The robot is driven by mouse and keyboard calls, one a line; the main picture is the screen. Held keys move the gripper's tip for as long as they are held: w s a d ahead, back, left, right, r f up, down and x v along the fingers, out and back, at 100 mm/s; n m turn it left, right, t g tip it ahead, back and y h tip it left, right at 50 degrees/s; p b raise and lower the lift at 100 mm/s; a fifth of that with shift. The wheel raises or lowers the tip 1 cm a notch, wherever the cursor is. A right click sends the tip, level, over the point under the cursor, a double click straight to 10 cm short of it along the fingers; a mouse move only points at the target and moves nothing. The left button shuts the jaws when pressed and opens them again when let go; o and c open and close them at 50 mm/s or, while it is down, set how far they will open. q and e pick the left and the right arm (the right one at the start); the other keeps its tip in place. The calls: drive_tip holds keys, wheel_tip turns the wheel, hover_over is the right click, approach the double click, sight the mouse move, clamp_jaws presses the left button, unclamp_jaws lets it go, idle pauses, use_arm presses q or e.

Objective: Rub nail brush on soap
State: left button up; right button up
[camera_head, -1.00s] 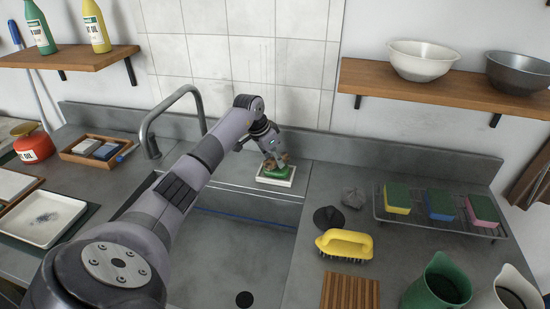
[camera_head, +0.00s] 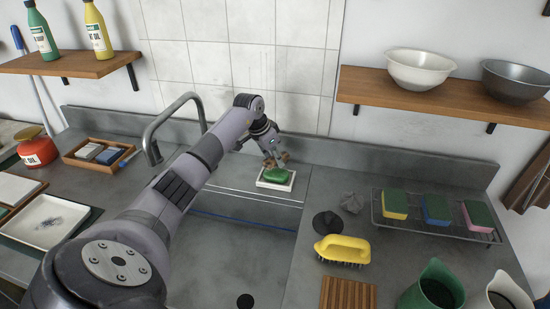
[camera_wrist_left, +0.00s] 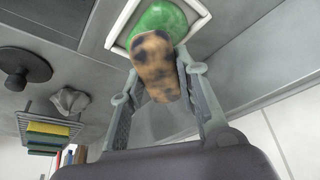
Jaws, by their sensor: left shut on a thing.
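The green soap (camera_head: 274,175) lies on a white square dish (camera_head: 277,186) behind the sink. It also shows in the left wrist view (camera_wrist_left: 158,16). My left gripper (camera_head: 274,160) is just above and behind the soap. It is shut on the nail brush (camera_wrist_left: 154,64), a brown piece with dark spots, which overlaps the soap in the wrist view. I cannot tell whether the brush touches the soap; its bristles are hidden. My right gripper is not in view.
A curved faucet (camera_head: 150,140) stands left of the dish, with the sink (camera_head: 225,265) in front. To the right are a dark stopper (camera_head: 327,223), a grey crumpled cloth (camera_head: 352,203), a yellow brush (camera_head: 343,248) and a wire rack (camera_head: 450,226) with sponges.

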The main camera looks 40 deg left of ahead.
use_arm(q)
drive_tip(key=shift+r+p, duration=1.9)
drive_tip(key=shift+r, duration=0.4)
drive_tip(key=shift+f, duration=0.1)
